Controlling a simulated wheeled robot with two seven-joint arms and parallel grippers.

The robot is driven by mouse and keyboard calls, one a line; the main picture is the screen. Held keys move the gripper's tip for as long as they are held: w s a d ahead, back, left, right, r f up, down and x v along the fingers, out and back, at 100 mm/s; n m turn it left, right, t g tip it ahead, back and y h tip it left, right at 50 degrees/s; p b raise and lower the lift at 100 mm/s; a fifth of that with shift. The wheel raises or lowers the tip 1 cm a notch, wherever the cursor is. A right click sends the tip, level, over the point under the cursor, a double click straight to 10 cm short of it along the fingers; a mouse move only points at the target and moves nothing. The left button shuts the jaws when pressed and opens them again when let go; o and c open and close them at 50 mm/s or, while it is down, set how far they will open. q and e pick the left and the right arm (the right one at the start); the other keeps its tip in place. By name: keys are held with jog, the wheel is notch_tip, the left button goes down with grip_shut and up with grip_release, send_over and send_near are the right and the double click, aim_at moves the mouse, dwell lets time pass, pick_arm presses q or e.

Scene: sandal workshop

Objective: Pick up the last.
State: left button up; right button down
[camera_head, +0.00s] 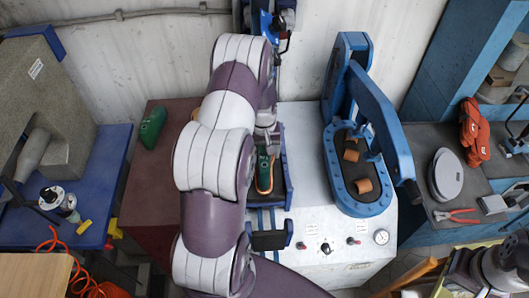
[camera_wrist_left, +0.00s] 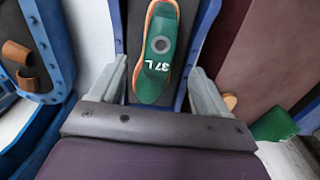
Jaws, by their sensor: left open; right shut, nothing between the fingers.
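A green last (camera_wrist_left: 150,85) marked "37 L", with an orange-tan edge around it, lies on a dark pad in a blue-framed bed. In the head view this last (camera_head: 263,172) is partly hidden by my left arm. My left gripper (camera_wrist_left: 159,70) is open, with one finger on each side of the last's near end and gaps on both sides. In the head view the left gripper (camera_head: 266,140) is over the bed. A second green last (camera_head: 153,128) lies on the maroon surface to the left and shows in the wrist view (camera_wrist_left: 275,125).
A blue press (camera_head: 405,165) with brown straps (camera_head: 364,186) stands just right of the bed. A grey machine (camera_head: 70,100) stands at left. The right bench holds a grey disc (camera_head: 446,175) and red pliers (camera_head: 455,216).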

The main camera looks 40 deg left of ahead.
aim_at(263, 156)
pick_arm(q)
jog(key=f, duration=0.1)
jog(key=f+p, duration=0.1)
jog(key=w+f+p, duration=0.1)
jog(key=f, duration=0.1)
jog(key=shift+a+f, duration=0.1)
jog(key=shift+a, duration=0.25)
notch_tip(263, 156, down, 3)
jog(key=shift+r+p, duration=0.2)
jog(key=shift+p, duration=0.2)
jog(key=shift+s+d+f, duration=0.1)
jog(key=shift+d, duration=0.05)
jog(key=c, duration=1.1)
pick_arm(e)
jog(key=r, duration=0.2)
jog(key=w+r, duration=0.1)
jog(key=shift+a, duration=0.35)
jog(key=shift+f, duration=0.15)
